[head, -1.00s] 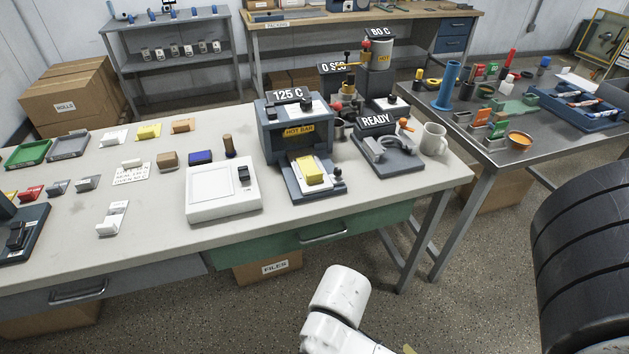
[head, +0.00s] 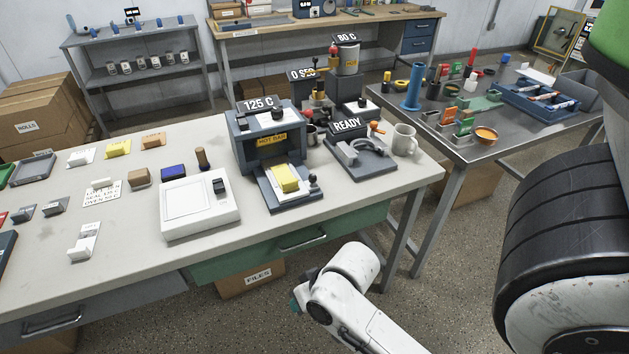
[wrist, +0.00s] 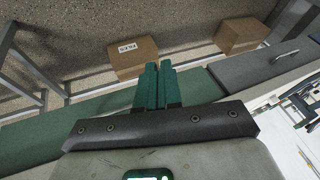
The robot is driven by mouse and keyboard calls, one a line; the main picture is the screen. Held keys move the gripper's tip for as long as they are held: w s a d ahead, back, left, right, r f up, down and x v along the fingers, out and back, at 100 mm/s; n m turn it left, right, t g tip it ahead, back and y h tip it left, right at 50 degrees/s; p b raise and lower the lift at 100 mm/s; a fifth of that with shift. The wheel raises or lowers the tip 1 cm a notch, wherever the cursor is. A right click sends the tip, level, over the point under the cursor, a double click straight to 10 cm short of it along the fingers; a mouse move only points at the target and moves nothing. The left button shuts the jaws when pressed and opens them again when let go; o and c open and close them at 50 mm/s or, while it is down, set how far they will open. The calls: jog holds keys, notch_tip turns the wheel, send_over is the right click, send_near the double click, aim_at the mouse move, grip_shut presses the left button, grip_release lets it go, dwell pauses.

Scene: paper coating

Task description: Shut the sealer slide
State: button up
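The sealer (head: 242,134) is a dark grey-blue box with a "125 C" sign and a "HOT BAR" label, standing near the right end of the bench. Its slide (head: 298,200) sticks out at the front, pulled open, with a yellow block (head: 287,177) on a white sheet on it. A dark knob (head: 313,181) stands at the slide's right front. My gripper (wrist: 159,68) shows green fingers side by side, shut and empty, in the wrist view. In the head view only a teal bit of it (head: 297,300) shows, low in front of the bench and apart from the slide.
A white scale-like device (head: 200,206) sits left of the slide. The "READY" device (head: 362,160) and a mug (head: 404,140) stand right of it. The green drawer front (head: 235,262) and bench edge lie between my arm and the slide.

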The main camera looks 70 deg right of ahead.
jog(key=d+r+m+t+h, duration=0.1)
jog(key=d+m, duration=0.1)
jog(key=d, duration=0.1)
jog(key=d+r+m+t+h, duration=0.1)
jog(key=d+r+m, duration=0.1)
jog(key=d+m, duration=0.1)
jog(key=d+r+m+t+h, duration=0.1)
jog(key=d+m+t, duration=0.1)
jog(key=d+m, duration=0.1)
jog(key=shift+s+d+r+p, duration=0.1)
jog(key=shift+d+r+p, duration=0.2)
jog(key=shift+d, duration=0.25)
grip_shut()
jog(key=m+t+h, duration=0.2)
jog(key=m+h, duration=0.4)
jog(key=m, duration=0.4)
send_near(315, 181)
jog(key=shift+n, duration=0.3)
jog(key=p+x, duration=0.3)
jog(key=x, duration=0.3)
jog(key=shift+w+d+r, duration=0.1)
jog(key=shift+w, duration=0.1)
